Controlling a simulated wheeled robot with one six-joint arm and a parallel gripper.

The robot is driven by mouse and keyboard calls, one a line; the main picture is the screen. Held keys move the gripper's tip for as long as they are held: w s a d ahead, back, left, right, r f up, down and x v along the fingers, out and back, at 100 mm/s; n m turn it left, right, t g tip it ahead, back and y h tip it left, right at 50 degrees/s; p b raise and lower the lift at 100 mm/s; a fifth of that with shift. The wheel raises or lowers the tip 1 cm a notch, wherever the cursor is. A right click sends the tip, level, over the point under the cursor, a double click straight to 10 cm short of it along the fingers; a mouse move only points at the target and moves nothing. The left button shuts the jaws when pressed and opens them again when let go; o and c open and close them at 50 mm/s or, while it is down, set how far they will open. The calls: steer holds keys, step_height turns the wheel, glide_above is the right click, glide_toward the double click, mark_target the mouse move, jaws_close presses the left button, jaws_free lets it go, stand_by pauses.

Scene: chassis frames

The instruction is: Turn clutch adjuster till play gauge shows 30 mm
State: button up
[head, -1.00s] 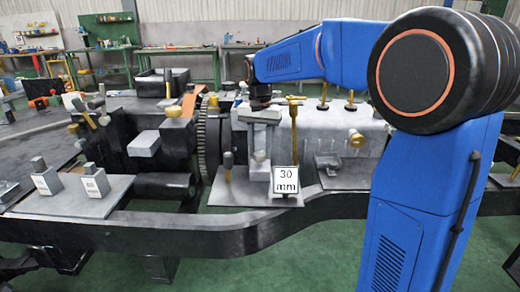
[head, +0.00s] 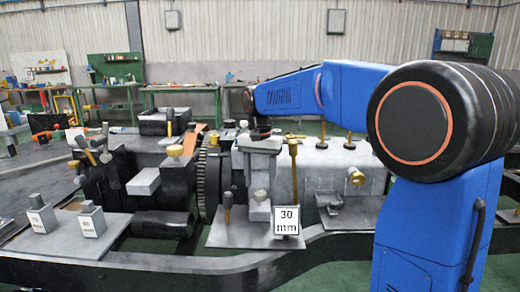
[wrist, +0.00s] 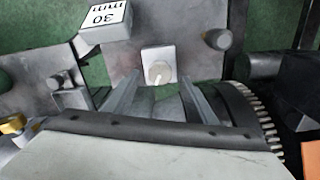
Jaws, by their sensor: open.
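The "30 mm" sign (head: 286,220) stands on a grey plate (head: 228,238) at the frame's near side; it also shows at the top of the wrist view (wrist: 107,18). In the wrist view a pale round knob or dial (wrist: 158,72) with a light mark sits on a white square backing, on the plate. I cannot tell whether it is the clutch adjuster or the gauge, and I read no gauge value. My gripper (wrist: 160,97) is open, its two fingers apart and empty, with the round piece between and beyond them. In the head view my gripper (head: 260,176) points down above the plate.
A dark toothed ring (head: 202,180) is close left of my gripper. A dark-headed post (head: 227,200) and a tall brass post (head: 294,172) flank it. Two labelled blocks (head: 92,220) stand on a plate at left. The dark chassis rail (head: 240,268) runs along the front.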

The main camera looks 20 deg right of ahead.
mark_target(260, 193)
step_height(260, 193, up, 14)
steer(key=shift+r, duration=0.2)
stand_by(0.4)
steer(key=s+d+f+n+t, duration=0.1)
steer(key=s+d+f+n, duration=0.1)
steer(key=s+f, duration=0.6)
steer(key=s+d+f+n+t, duration=0.2)
steer(key=s+f, duration=0.6)
steer(key=s, duration=0.6)
steer(key=s+d+f+n+t, duration=0.1)
steer(key=s+d+f+n, duration=0.1)
steer(key=s+f, duration=0.7)
steer(key=shift+s+d+n+t, duration=0.3)
steer(key=shift+s+d+t, duration=0.15)
steer(key=shift+s, duration=0.8)
steer(key=shift+c, duration=0.4)
